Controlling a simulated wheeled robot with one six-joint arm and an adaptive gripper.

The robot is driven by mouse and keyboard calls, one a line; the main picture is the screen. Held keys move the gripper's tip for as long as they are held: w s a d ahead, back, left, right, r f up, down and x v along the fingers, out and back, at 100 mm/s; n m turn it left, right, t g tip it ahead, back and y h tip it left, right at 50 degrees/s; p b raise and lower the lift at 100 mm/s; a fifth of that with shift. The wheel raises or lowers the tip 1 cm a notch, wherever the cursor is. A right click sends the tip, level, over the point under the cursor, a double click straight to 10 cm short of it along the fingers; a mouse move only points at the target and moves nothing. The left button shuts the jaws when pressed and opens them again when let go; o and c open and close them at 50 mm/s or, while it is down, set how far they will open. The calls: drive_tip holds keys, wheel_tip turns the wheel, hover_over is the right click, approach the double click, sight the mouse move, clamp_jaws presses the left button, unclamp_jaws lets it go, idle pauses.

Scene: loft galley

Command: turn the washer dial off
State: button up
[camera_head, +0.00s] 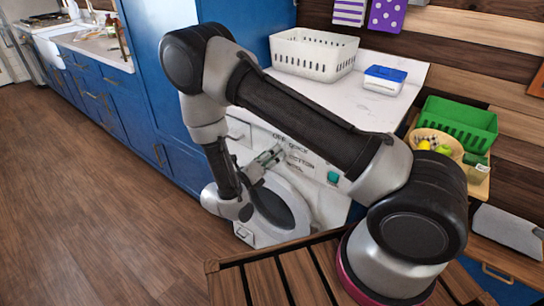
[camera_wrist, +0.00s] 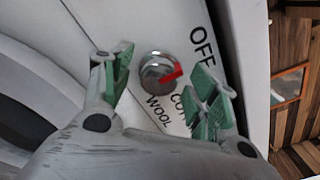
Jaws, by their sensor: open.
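The washer (camera_head: 325,205) is white, with a round door and a labelled front panel. In the wrist view its dial (camera_wrist: 155,66) is a round silver knob with a red pointer (camera_wrist: 172,75). The pointer aims right, below the word OFF and above the partly hidden "CO..." label, toward my right finger. WOOL is printed below the dial. My gripper (camera_wrist: 164,70) is open, with one green-padded finger on each side of the dial and visible gaps to it. In the head view my gripper (camera_head: 268,158) is at the panel and hides the dial.
A green crate (camera_head: 456,123) and a fruit bowl (camera_head: 437,143) are at right. A teal button (camera_head: 333,177) is on the panel. Blue cabinets (camera_head: 105,95) line the left; floor there is clear.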

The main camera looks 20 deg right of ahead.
drive_tip(key=v, duration=1.1)
drive_tip(key=shift+s+a, duration=0.1)
drive_tip(key=shift+a, duration=0.05)
